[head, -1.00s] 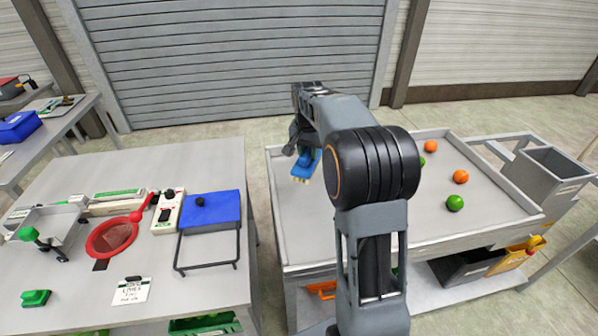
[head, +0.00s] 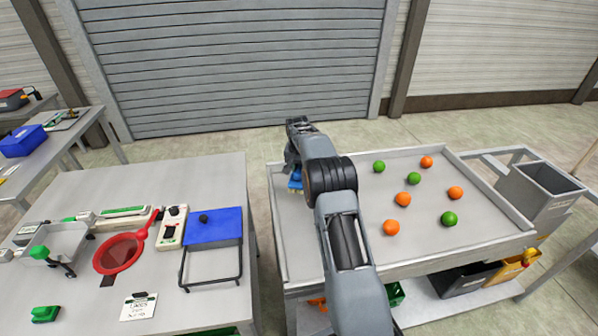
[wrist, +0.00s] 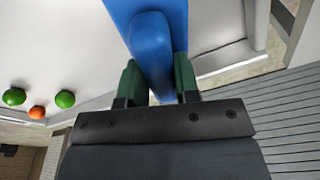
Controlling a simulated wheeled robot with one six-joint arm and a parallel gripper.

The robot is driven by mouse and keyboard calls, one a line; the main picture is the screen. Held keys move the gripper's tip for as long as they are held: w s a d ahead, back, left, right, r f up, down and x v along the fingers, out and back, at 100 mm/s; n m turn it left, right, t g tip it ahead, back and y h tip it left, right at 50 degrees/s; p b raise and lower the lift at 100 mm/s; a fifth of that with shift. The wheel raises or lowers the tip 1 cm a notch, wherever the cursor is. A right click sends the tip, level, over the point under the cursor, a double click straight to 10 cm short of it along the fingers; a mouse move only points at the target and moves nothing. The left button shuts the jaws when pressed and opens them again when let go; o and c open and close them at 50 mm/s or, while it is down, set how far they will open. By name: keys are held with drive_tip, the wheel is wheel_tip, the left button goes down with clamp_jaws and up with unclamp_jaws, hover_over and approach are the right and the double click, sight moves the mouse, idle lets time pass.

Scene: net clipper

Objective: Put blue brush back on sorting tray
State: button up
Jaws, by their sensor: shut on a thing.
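The blue brush (wrist: 153,50) is held between the green-padded fingers of my gripper (wrist: 157,85) in the wrist view. In the head view the brush (head: 295,181) shows as a small blue patch beside my arm, with a pale lower edge. My gripper (head: 293,165) is over the left part of the sorting tray (head: 430,236), near its far left corner. My arm hides part of the gripper and brush. I cannot tell whether the brush touches the tray floor.
Several oranges and limes, such as a lime (head: 449,218), lie on the tray's middle and right. A low rim surrounds the tray. The left table (head: 90,190) holds a blue-topped stand (head: 212,227) and a red strainer (head: 118,253). A grey bin (head: 540,190) stands at right.

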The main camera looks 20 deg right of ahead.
drive_tip(key=shift+w+d+f, duration=0.1)
drive_tip(key=shift+w+f, duration=0.3)
drive_tip(key=shift+f, duration=0.25)
drive_tip(key=shift+f+p, duration=0.35)
drive_tip(key=shift+f, duration=1)
drive_tip(key=shift+f, duration=0.2)
drive_tip(key=o, duration=0.8)
drive_tip(key=shift+o, duration=0.2)
drive_tip(key=shift+r, duration=0.1)
